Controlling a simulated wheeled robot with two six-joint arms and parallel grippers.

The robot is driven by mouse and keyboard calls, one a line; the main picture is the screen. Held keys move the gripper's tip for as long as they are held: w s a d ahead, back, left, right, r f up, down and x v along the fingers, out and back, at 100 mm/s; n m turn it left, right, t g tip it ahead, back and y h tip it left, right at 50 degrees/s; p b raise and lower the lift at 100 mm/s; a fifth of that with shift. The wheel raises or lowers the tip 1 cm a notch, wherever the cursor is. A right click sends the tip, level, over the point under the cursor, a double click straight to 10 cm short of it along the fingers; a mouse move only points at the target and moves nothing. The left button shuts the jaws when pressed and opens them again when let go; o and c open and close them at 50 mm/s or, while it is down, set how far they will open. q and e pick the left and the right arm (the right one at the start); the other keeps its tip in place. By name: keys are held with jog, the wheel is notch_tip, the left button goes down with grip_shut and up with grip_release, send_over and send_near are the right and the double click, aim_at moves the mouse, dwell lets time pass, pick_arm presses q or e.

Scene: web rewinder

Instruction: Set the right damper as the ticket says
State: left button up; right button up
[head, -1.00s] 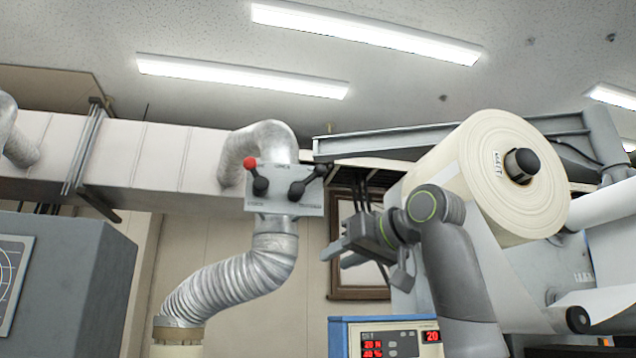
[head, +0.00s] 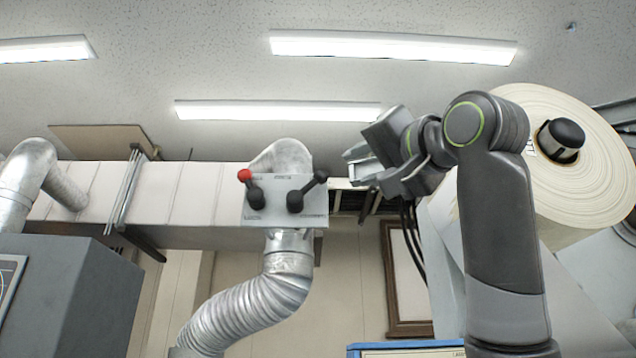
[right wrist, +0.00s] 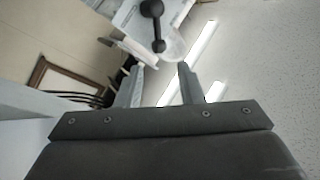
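A light grey damper plate (head: 275,211) sits on the silver duct and carries two dark levers. The left lever has a red knob (head: 244,175) and leans up and slightly left. The right lever has a black knob (head: 321,176) and leans up and right. My right gripper (head: 358,166) is open and empty, a short way right of the plate, apart from the black-knobbed lever. In the right wrist view its fingers (right wrist: 161,76) stand apart, with the black lever (right wrist: 155,28) beyond them. The plate's lettering is too small to read. No ticket and no left gripper show.
A flexible duct (head: 255,310) hangs below the plate. A large paper roll (head: 590,150) stands right, behind my right arm. A grey cabinet (head: 65,290) is at lower left. A brown wall frame (head: 392,290) hangs below the gripper.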

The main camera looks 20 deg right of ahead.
jog(key=w+a+r+p, duration=0.2)
jog(key=w, duration=0.1)
jog(key=p, duration=0.3)
send_near(315, 182)
jog(key=w, duration=0.2)
jog(key=p+x, duration=0.1)
jog(key=x, duration=0.1)
jog(key=p+x, duration=0.1)
jog(key=a+r+p+x, duration=0.1)
jog(key=x, duration=0.1)
jog(key=shift+w+r+p, duration=0.15)
jog(key=shift+w+p, duration=0.2)
jog(key=shift+w, duration=0.05)
jog(key=shift+w+d, duration=0.15)
jog(key=shift+w, duration=0.4)
jog(key=shift+a, duration=0.2)
grip_shut()
